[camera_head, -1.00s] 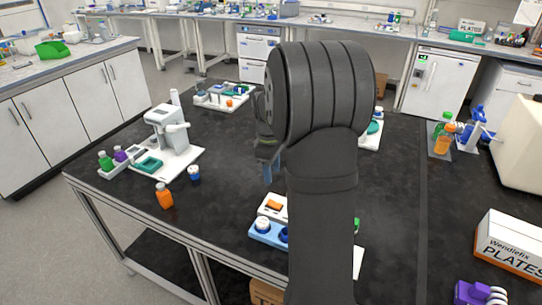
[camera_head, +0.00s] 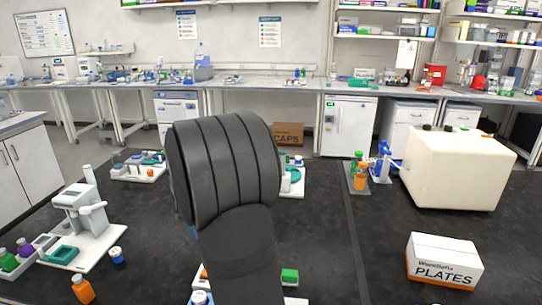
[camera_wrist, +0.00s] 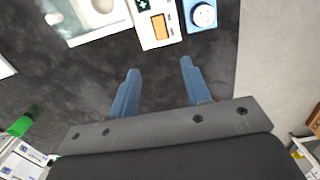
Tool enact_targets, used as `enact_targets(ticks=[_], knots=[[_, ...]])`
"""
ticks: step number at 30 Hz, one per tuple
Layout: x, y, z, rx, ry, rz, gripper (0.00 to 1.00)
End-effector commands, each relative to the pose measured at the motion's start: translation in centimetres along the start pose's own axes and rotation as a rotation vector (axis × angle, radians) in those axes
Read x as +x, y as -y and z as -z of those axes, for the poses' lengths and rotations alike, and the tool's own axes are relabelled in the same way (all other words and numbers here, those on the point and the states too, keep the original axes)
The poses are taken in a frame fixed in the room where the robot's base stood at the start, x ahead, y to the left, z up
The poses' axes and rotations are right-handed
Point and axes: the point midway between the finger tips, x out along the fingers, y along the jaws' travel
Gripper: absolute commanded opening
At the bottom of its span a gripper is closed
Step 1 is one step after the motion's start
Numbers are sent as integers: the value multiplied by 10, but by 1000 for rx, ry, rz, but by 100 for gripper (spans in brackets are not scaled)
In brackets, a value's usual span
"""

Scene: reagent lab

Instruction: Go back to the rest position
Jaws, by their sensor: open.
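My gripper shows in the wrist view (camera_wrist: 160,85) with its two blue fingers spread apart and nothing between them. It hangs above the dark bench top (camera_wrist: 75,85). In the head view my arm stands in front of the bench and hides most of the gripper; only a small blue bit shows at its left edge. Past the fingertips in the wrist view lie a white device with an orange screen (camera_wrist: 160,27) and a blue device with a round white top (camera_wrist: 203,15). The gripper is apart from both.
At the left are a white instrument (camera_head: 78,208), an orange-capped bottle (camera_head: 83,289) and a blue-capped bottle (camera_head: 117,256). At the right stand a PLATES box (camera_head: 443,262) and a large cream machine (camera_head: 455,170). Bench between is clear.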

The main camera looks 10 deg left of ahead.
Motion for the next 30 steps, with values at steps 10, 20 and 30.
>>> enact_targets(ticks=[10,20,30], knots=[[54,0,-1,0,3,3,44],[120,0,-1,0,4,4,44],[166,0,0,0,1,1,44]])
